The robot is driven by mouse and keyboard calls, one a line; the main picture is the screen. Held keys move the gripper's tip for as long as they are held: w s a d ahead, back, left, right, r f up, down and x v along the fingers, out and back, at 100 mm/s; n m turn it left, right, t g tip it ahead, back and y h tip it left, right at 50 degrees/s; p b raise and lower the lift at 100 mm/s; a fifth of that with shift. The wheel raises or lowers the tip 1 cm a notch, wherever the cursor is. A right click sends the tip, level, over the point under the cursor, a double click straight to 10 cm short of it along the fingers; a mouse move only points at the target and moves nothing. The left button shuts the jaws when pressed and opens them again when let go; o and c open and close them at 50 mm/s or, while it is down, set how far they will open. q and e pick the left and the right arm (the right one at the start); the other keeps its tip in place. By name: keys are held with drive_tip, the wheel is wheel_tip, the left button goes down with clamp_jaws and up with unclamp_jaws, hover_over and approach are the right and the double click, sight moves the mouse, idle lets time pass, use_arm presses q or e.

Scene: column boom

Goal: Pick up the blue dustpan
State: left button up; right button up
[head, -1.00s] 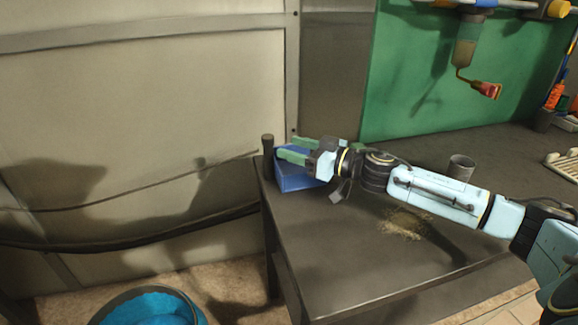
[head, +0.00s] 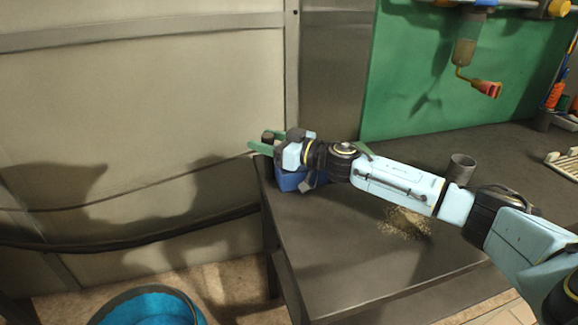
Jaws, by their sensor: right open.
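The blue dustpan (head: 288,182) sits at the far left corner of the dark table, partly hidden behind and under my right gripper. My right gripper (head: 267,141) is open, with its green fingers pointing left over the dustpan and a dark upright post or handle between or behind them. I cannot tell whether the fingers touch anything. Whether the dark upright belongs to the dustpan is unclear. My left gripper is not in view.
The dark table (head: 340,255) bears a pile of crumbs (head: 405,222) and a grey cup (head: 461,168). A white rack (head: 564,164) lies at the right. A blue bucket (head: 150,308) stands on the floor. A dispenser (head: 466,50) hangs above. The table's front left is clear.

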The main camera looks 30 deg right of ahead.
clamp_jaws()
drive_tip(key=shift+r, duration=0.15)
idle(0.4)
